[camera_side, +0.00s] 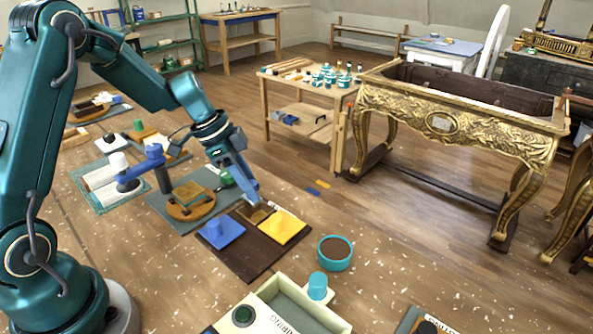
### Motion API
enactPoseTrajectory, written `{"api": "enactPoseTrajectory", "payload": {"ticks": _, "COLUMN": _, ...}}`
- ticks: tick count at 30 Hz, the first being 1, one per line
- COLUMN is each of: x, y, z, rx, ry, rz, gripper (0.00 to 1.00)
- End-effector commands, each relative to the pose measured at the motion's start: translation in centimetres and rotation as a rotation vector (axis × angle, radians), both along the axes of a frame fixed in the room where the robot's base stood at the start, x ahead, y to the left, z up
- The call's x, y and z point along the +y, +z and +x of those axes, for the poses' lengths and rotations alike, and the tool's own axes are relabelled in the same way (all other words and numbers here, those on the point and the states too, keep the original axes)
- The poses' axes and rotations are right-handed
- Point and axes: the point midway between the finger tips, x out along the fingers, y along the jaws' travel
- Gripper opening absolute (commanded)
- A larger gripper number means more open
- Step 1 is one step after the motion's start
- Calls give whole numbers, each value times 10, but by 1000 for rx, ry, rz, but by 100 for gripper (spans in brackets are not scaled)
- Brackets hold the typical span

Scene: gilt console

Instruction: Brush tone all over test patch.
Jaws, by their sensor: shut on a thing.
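My gripper (251,194) points down over the dark brown board (250,262) on the work surface. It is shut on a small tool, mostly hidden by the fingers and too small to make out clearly. Just below the fingertips, a brown-gold square patch (249,214) lies at the back of the board. I cannot tell whether the tool touches it. A blue square with a knob (221,231) and a yellow square with a knob (282,228) sit on the same board, left and right of the patch.
A turquoise bowl of brown stuff (334,253) stands right of the board. A cream tray (262,297) is in front. A round wooden disc (191,211) bearing a square piece lies left. A gilt console (457,126) stands behind; the surface at right is mostly free.

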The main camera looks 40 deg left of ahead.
Motion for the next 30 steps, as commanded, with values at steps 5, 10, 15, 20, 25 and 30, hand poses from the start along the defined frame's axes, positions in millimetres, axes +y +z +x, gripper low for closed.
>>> {"api": "enactPoseTrajectory", "payload": {"ticks": 5, "x": 0, "y": 0, "z": -12, "rx": 3, "ry": 1, "rz": 0, "gripper": 0}}
{"api": "enactPoseTrajectory", "payload": {"ticks": 10, "x": 0, "y": 0, "z": -22, "rx": 2, "ry": 1, "rz": 0, "gripper": 0}}
{"api": "enactPoseTrajectory", "payload": {"ticks": 15, "x": 0, "y": 0, "z": -32, "rx": 2, "ry": 1, "rz": 0, "gripper": 0}}
{"api": "enactPoseTrajectory", "payload": {"ticks": 20, "x": -9, "y": 0, "z": -33, "rx": 1, "ry": -3, "rz": 0, "gripper": 0}}
{"api": "enactPoseTrajectory", "payload": {"ticks": 25, "x": -12, "y": 0, "z": -25, "rx": -1, "ry": -1, "rz": 0, "gripper": 0}}
{"api": "enactPoseTrajectory", "payload": {"ticks": 30, "x": -12, "y": -1, "z": -15, "rx": 0, "ry": -2, "rz": 0, "gripper": 0}}
